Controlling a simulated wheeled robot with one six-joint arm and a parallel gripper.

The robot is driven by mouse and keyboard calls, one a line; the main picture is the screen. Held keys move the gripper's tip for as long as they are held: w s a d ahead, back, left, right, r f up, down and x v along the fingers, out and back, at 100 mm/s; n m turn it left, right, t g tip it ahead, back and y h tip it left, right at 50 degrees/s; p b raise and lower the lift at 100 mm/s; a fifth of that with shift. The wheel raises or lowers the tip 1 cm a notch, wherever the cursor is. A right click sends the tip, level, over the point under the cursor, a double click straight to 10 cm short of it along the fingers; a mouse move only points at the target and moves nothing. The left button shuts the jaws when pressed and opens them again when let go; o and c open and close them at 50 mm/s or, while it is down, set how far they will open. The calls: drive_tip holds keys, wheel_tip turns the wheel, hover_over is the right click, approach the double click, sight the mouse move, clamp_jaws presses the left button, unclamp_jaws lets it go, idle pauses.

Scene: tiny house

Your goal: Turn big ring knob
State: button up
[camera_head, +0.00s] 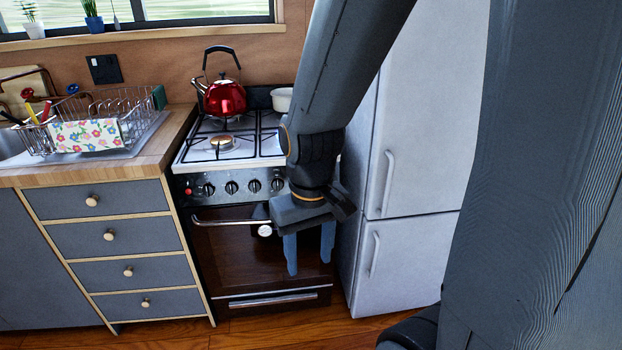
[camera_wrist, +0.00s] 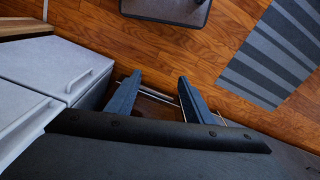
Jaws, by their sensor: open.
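The stove has a front panel (camera_head: 240,184) with a row of several dark knobs, among them one knob (camera_head: 231,187) near the middle. A small red knob or light (camera_head: 188,191) is at the panel's left end. I cannot tell which one is the big ring knob; the panel's right end is hidden behind my arm. My gripper (camera_head: 310,262) is open and empty, fingers pointing down, in front of the oven door and below the knob panel. In the wrist view, my gripper (camera_wrist: 157,85) shows two spread fingers with nothing between them.
A red kettle (camera_head: 225,98) and a white pot (camera_head: 282,99) stand on the stove top. The oven door (camera_head: 235,265) has a bar handle. A fridge (camera_head: 405,250) is at right, drawers (camera_head: 110,238) at left. Wooden floor and a striped rug (camera_wrist: 270,60) show in the wrist view.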

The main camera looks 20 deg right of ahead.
drive_tip(key=w+d+f+n+t+h+p, duration=0.1)
drive_tip(key=w+d+f+n+t+p, duration=0.1)
drive_tip(key=w+d, duration=0.4)
drive_tip(key=w+d+f+n+t+h+p, duration=0.1)
drive_tip(key=w+d+n+t, duration=0.4)
drive_tip(key=w, duration=1.1)
drive_tip(key=w+d+f+n+t+h+p, duration=0.2)
drive_tip(key=w+d+f+t, duration=0.3)
drive_tip(key=w+d, duration=0.3)
drive_tip(key=shift+w+d+f+n+t+p, duration=0.25)
drive_tip(key=shift+w+d+n+t+p, duration=0.3)
drive_tip(key=shift+w, duration=0.9)
drive_tip(key=shift+a, duration=0.15)
drive_tip(key=c, duration=1)
